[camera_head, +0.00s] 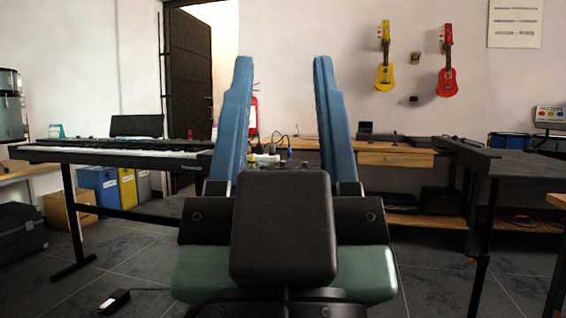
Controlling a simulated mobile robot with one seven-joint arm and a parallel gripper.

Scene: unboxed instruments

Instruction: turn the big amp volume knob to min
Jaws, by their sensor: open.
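My gripper (283,62) fills the middle of the view, with its two long blue fingers standing wide apart. It is open, and nothing shows held between the fingers. No amp volume knob can be made out. Small items with cables show between the fingers on the bench far behind, too small to identify, and my gripper's dark body hides what lies below them.
A keyboard on a stand (110,155) is at the left. A wooden bench (385,157) runs along the back wall, and a dark table (510,167) stands at the right. Yellow (385,76) and red (447,80) ukuleles hang on the wall.

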